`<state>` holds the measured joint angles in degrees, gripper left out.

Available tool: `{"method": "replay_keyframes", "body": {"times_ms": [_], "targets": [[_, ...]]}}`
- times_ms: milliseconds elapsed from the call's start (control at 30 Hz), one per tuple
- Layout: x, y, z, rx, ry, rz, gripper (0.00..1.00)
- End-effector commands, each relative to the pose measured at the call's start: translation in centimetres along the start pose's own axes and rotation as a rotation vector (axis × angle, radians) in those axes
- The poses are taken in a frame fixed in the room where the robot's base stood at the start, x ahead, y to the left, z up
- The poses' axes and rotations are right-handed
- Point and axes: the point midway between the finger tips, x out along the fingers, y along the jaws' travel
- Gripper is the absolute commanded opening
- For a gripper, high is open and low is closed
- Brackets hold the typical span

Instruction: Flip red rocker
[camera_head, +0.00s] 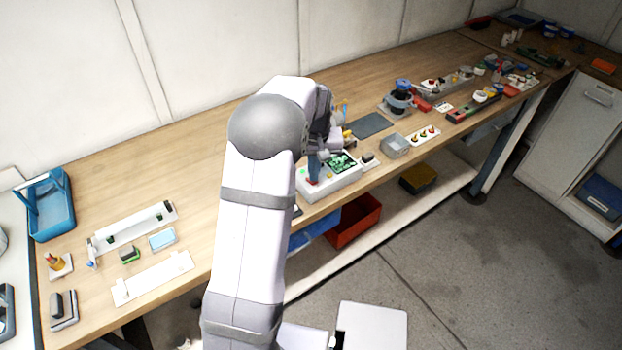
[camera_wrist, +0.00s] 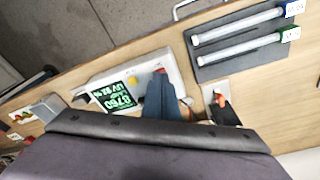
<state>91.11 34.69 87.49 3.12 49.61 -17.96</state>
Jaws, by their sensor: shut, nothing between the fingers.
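The white reactor control box (camera_head: 347,183) stands near the table's front edge. It also shows in the wrist view (camera_wrist: 173,59), with a lit green-on-black display (camera_wrist: 115,97) and a small yellow part beside the display. The red rocker (camera_head: 312,182) is at the left end of the box in the head view; a bit of red (camera_wrist: 159,71) shows at my fingertips in the wrist view. My gripper (camera_head: 314,175) is shut and empty, its fingertips (camera_wrist: 160,78) over or against the rocker. Contact and the rocker's tilt cannot be told, as the fingers cover most of it.
A dark tray (camera_wrist: 204,72) with two white tubes lies beside the box in the wrist view, near a white plate with a dark, red-tipped item (camera_wrist: 221,103). A grey open box (camera_head: 396,146) stands to the right.

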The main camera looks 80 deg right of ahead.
Motion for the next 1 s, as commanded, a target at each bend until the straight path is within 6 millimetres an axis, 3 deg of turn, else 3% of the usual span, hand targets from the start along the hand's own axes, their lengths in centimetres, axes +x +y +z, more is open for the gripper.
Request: {"method": "replay_keyframes", "body": {"times_ms": [633,1000], "targets": [[0.9,0.0,0.1,0.0,0.0,0.0,0.0],[-0.4,0.0,-0.1,0.0,0.0,0.0,0.0]]}}
